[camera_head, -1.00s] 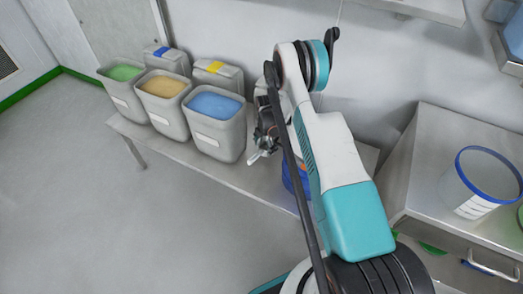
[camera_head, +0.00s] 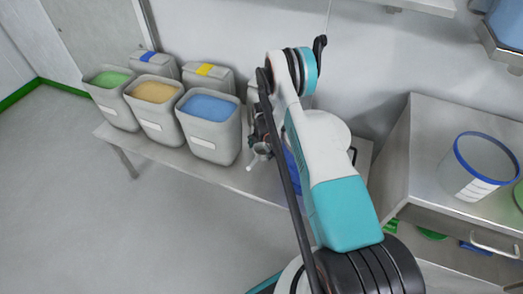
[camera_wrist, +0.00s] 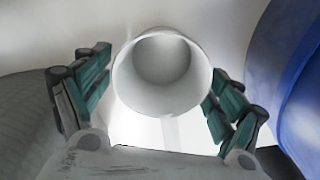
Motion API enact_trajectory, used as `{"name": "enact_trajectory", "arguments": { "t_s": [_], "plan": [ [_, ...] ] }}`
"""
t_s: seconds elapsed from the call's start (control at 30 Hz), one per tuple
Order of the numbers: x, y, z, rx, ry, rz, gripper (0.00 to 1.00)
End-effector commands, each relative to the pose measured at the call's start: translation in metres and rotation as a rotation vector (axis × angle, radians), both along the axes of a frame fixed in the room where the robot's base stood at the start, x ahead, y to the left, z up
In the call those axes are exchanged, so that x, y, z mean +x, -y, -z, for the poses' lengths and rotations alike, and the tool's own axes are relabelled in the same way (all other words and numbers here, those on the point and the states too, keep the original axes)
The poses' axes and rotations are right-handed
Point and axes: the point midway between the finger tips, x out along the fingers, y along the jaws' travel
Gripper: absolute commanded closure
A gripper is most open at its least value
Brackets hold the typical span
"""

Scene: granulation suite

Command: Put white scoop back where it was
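The white scoop (camera_head: 262,150) is at my gripper in the head view, above the low bench and just right of the bin of blue powder. In the wrist view the scoop's round cup (camera_wrist: 163,72) faces the camera with its mouth open and looks empty. My gripper (camera_wrist: 160,90) has one teal-padded finger on each side of the cup, close against its wall, and appears shut on it. In the head view my gripper (camera_head: 260,135) is partly hidden by my arm.
The blue powder bin (camera_head: 214,140) stands left of the scoop, with tan (camera_head: 156,120) and green (camera_head: 111,108) bins beyond. A blue object (camera_head: 292,170) is partly hidden behind my arm. A steel counter (camera_head: 420,160) holds a blue-rimmed clear tub (camera_head: 465,180). Open floor lies in front.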

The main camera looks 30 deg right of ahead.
Motion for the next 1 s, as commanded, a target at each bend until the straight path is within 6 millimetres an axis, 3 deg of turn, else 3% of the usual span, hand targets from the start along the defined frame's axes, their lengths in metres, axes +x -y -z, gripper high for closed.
{"name": "enact_trajectory", "arguments": {
  "t_s": [0.33, 0.7, 1.0],
  "plan": [
    [0.000, 0.000, -0.005, 0.000, 0.000, 0.000, 0.13],
    [0.000, 0.000, -0.063, 0.000, 0.000, 0.000, 0.13],
    [0.000, 0.000, -0.078, 0.000, 0.000, 0.000, 0.13]
  ]
}}
